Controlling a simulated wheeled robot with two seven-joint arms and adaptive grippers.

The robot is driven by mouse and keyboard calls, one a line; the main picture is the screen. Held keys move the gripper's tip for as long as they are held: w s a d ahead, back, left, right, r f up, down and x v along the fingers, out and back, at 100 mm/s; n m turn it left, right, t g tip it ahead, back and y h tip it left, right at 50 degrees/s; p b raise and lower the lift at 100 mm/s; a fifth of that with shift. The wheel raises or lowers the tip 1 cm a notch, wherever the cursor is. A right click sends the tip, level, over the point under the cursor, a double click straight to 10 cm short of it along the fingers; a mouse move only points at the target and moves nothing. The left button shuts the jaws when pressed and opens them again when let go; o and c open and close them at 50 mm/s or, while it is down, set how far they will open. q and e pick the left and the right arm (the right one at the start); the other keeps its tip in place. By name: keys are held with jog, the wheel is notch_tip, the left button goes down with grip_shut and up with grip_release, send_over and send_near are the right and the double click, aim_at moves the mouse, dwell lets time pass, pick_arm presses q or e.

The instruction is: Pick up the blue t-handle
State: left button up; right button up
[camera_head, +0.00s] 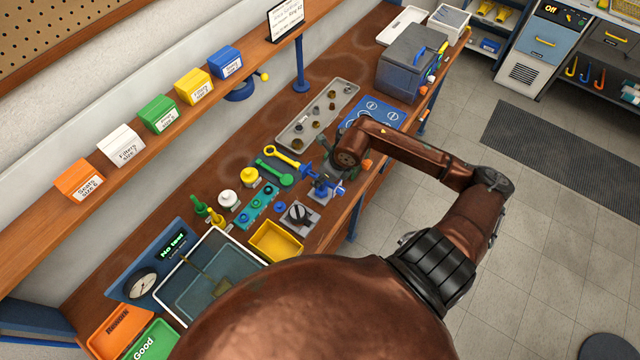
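A blue piece with a bar-like top (324,184) stands near the front edge of the bench, on or beside a small grey block. It may be the blue t-handle, but it is too small and partly covered to be sure. My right arm reaches in from the right, and its gripper (332,168) is right above and beside this blue piece. The fingers are dark and small, so whether they are open, shut or touching it cannot be told. Another blue handle (420,53) sits on the dark grey box. My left gripper is not in view.
Close by are a green wrench (275,173), a yellow wrench (284,157), a teal holder (257,208), a grey block with a black knob (298,216) and a yellow bin (275,241). A grey parts tray (318,116) and blue mat (383,112) lie behind the gripper. A shelf with labelled boxes runs above.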

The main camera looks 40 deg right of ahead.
grip_shut()
jog(key=shift+r, duration=0.1)
dwell(0.4)
